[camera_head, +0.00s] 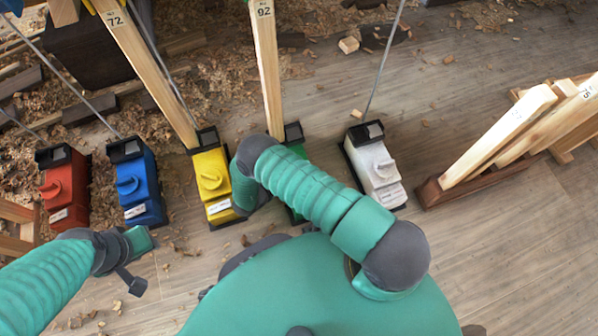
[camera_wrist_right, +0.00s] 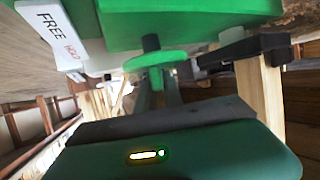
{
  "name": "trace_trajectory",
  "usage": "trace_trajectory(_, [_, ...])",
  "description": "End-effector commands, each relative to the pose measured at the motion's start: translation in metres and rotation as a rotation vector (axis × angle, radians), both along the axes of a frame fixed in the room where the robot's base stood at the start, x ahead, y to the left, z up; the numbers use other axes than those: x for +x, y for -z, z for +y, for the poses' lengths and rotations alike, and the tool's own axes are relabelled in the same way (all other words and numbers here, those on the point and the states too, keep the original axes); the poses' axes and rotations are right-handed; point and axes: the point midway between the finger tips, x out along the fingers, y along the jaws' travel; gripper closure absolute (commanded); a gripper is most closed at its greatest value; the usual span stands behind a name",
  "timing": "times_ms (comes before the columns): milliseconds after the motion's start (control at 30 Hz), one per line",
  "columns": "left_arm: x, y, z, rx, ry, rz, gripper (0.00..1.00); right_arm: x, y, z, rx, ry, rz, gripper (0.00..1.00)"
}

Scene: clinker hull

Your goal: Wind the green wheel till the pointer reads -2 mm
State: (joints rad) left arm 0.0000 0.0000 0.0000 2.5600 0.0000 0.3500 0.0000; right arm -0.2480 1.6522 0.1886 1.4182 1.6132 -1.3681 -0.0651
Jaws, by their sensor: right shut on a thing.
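The green box (camera_wrist_right: 190,22) fills the top of the right wrist view and carries a white label reading FREE and HOLD. The green wheel (camera_wrist_right: 158,60) sits below it on a short dark shaft. My right gripper (camera_wrist_right: 158,80) reaches up to the wheel and is shut on it. In the head view my right arm covers most of the green box (camera_head: 294,133), and hides the wheel and right gripper. No pointer or scale is readable. My left gripper (camera_head: 134,268) hangs empty at lower left, away from the boxes; its jaw opening is unclear.
Red (camera_head: 63,185), blue (camera_head: 137,182) and yellow (camera_head: 211,182) boxes stand left of the green one, a white box (camera_head: 374,165) right. Numbered timbers (camera_head: 268,70) and thin rods rise beyond. A timber rack (camera_head: 515,135) stands at right. Wood chips litter the floor.

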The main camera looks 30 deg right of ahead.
Motion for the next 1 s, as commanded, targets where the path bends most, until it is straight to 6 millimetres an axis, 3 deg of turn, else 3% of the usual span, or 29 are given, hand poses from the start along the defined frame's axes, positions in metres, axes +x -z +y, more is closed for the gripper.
trace_trajectory(100, [0.000, 0.017, 0.000, 0.000, 0.000, 0.000, 0.67, 0.001, 0.006, 0.001, 0.003, 0.106, -0.002, 1.00])
trace_trajectory(400, [0.000, 0.039, 0.000, 0.000, 0.000, 0.000, 0.67, 0.000, 0.004, 0.001, 0.003, 0.310, -0.002, 1.00])
trace_trajectory(1000, [0.000, 0.049, 0.000, 0.000, 0.000, 0.000, 0.67, 0.000, 0.000, 0.002, 0.002, 0.417, 0.000, 1.00])
